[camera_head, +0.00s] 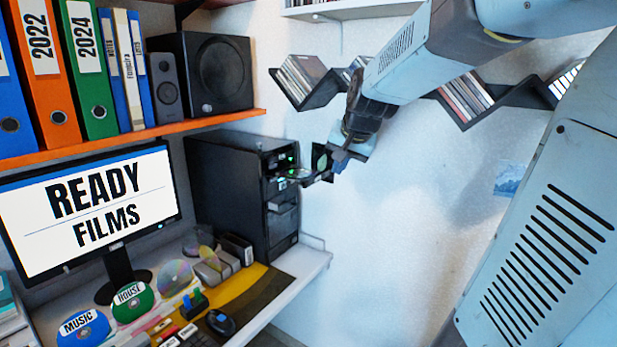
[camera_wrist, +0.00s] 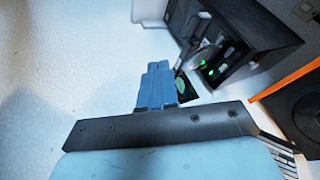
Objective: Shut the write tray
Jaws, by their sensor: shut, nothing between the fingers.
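The black computer tower (camera_head: 235,190) stands at the back of the desk, its drive front turned to the right. A tray (camera_head: 299,175) with a disc on it sticks out of the upper front, so it is open. In the wrist view the tray and its shiny disc (camera_wrist: 204,58) show beside green lights; I cannot read which drive it is. My gripper (camera_head: 329,172) is just right of the tray's outer end. In the wrist view my gripper (camera_wrist: 158,66) has its fingers together and empty. I cannot tell whether it touches the tray.
A dark square with a green patch (camera_head: 322,160) is close to my gripper. Wall shelves with cases (camera_head: 302,78) hang behind it. The speaker (camera_head: 215,72) stands on the orange shelf (camera_head: 130,138) above. Discs (camera_head: 175,277) stand on the desk below.

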